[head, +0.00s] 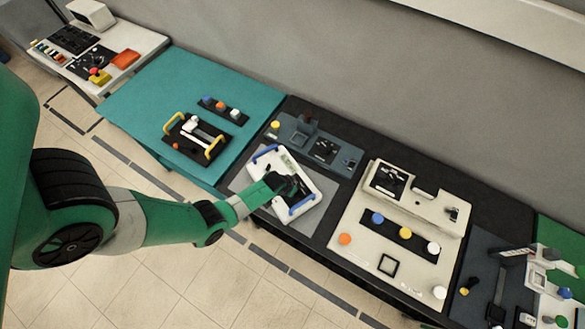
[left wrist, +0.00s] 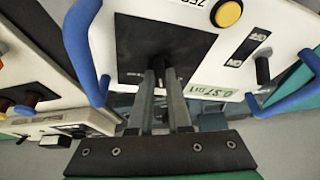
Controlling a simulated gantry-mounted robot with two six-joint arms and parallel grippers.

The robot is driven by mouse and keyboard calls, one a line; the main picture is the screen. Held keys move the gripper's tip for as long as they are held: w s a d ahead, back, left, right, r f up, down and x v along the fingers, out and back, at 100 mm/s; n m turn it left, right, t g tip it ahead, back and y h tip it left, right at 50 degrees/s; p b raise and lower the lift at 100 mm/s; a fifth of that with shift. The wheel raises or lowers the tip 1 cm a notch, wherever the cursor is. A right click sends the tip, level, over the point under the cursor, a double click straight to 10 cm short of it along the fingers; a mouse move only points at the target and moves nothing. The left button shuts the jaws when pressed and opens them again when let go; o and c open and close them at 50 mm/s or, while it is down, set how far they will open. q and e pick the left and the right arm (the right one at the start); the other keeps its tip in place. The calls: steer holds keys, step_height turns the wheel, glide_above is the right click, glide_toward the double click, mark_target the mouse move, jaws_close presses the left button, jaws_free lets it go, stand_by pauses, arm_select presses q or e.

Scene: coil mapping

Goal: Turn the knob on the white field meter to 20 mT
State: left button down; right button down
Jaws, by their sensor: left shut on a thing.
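The white field meter (head: 263,160) with two blue handles lies on a grey mat on the dark bench, at the middle of the head view. My left arm reaches over it, and my left gripper (head: 292,186) is down at its face. In the left wrist view the meter (left wrist: 102,40) fills the top, with a dark dial panel, a yellow button and a small display (left wrist: 210,94) whose digits I cannot read surely. My left gripper (left wrist: 163,68) is shut on the dark knob (left wrist: 160,62) at the panel; the fingers mostly hide the knob and its pointer. My right gripper is not in view.
A teal table (head: 150,85) at left holds a black unit with yellow handles (head: 197,137). A large cream panel (head: 345,215) with coloured knobs stands close right of the meter. A grey-blue unit (head: 318,143) lies behind it. More equipment (head: 545,275) is at far right.

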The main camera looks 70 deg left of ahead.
arm_select(q)
steer(key=shift+s+a+m+h, duration=0.1)
steer(key=shift+m+h, duration=0.6)
steer(key=shift+m, duration=1)
steer(key=c, duration=0.9)
jaws_free()
steer(key=shift+o, duration=0.2)
steer(key=shift+r+t, duration=0.1)
steer(key=shift+t, duration=0.2)
